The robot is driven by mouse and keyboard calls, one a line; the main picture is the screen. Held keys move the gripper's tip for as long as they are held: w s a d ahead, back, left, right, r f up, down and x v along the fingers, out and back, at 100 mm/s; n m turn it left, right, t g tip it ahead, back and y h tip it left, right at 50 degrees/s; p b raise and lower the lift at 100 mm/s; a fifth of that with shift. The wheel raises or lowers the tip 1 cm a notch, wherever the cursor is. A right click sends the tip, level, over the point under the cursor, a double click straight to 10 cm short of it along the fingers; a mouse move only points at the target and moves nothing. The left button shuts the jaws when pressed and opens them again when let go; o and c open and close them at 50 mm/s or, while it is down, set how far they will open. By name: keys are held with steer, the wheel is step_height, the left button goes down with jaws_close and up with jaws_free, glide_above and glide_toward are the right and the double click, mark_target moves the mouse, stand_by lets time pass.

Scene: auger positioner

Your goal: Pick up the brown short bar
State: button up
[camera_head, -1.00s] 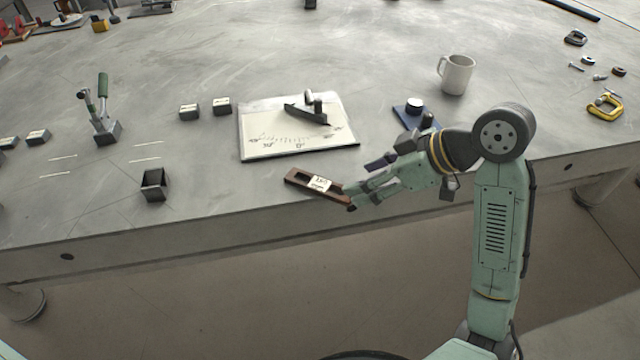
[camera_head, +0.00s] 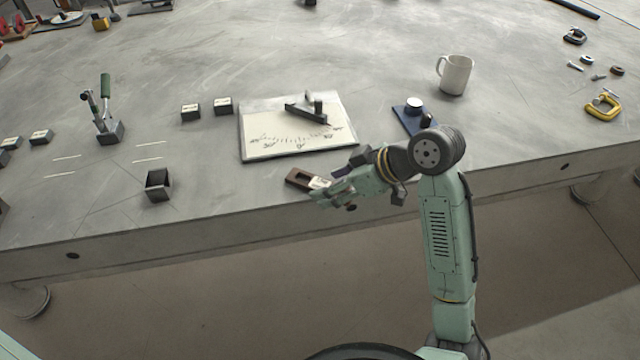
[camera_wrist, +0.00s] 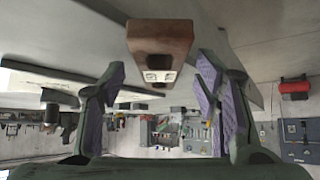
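The brown short bar (camera_head: 300,177) lies on the table near its front edge, just in front of the white dial plate. It has a dark slot and a pale label, and its right part is hidden behind my gripper. My gripper (camera_head: 326,190) comes in from the right, low over the table, at the bar's right end. In the wrist view the bar (camera_wrist: 160,45) shows end-on between the two purple-padded fingers of my gripper (camera_wrist: 160,95). The fingers stand apart with visible gaps on both sides of the bar.
The white dial plate (camera_head: 262,147) with a dark pointer lies just behind the bar. A small open dark box (camera_head: 158,185) stands to the left. A blue holder (camera_head: 408,122) and a white mug (camera_head: 455,75) stand behind my arm. The table's front edge is close.

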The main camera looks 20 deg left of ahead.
jaws_close()
stand_by(0.6)
